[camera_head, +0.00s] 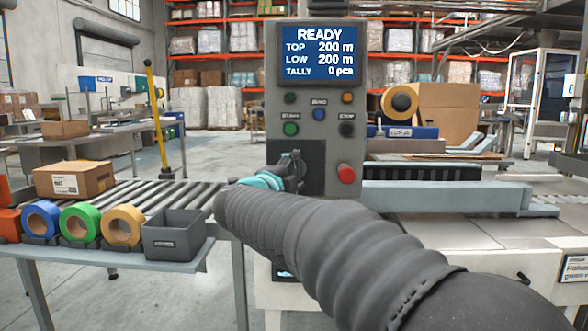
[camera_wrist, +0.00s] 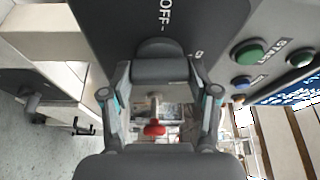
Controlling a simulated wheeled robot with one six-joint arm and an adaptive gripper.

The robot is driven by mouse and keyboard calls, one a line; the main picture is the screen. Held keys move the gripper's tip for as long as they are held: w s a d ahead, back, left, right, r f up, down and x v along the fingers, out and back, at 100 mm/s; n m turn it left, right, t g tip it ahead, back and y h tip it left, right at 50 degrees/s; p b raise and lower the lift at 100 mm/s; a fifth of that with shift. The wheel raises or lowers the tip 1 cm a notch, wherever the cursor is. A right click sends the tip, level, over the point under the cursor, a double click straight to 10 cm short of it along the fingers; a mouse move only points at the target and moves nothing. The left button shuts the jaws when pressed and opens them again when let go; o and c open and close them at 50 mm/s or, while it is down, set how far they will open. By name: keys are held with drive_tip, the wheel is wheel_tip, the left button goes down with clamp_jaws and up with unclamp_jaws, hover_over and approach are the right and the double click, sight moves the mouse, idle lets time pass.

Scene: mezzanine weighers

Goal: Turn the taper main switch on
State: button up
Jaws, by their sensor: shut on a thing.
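The taper's grey control panel (camera_head: 325,160) stands in the middle of the head view. Its lit screen (camera_head: 320,54) reads READY, TOP 200 m, LOW 200 m, TALLY 0 pcs. My gripper (camera_head: 291,172) is at the panel's lower left and hides the main switch there. In the wrist view my gripper (camera_wrist: 160,78) is shut on a dark knob (camera_wrist: 160,67), which looks like the main switch. An OFF mark shows on the panel (camera_wrist: 200,25) beside it. The knob's exact turn is hard to tell.
A red stop button (camera_head: 346,173) is just right of my gripper. Green, blue, orange and black buttons sit above. Tape rolls (camera_head: 122,225) and a grey bin (camera_head: 173,234) stand on a shelf at left. A carton (camera_head: 74,179) lies on the roller conveyor.

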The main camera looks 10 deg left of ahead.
drive_tip(key=shift+r+m+g, duration=0.1)
drive_tip(key=shift+m+g, duration=0.2)
drive_tip(key=shift+m, duration=0.2)
idle(0.3)
drive_tip(key=o, duration=1.2)
drive_tip(key=shift+c, duration=0.2)
drive_tip(key=v, duration=1.2)
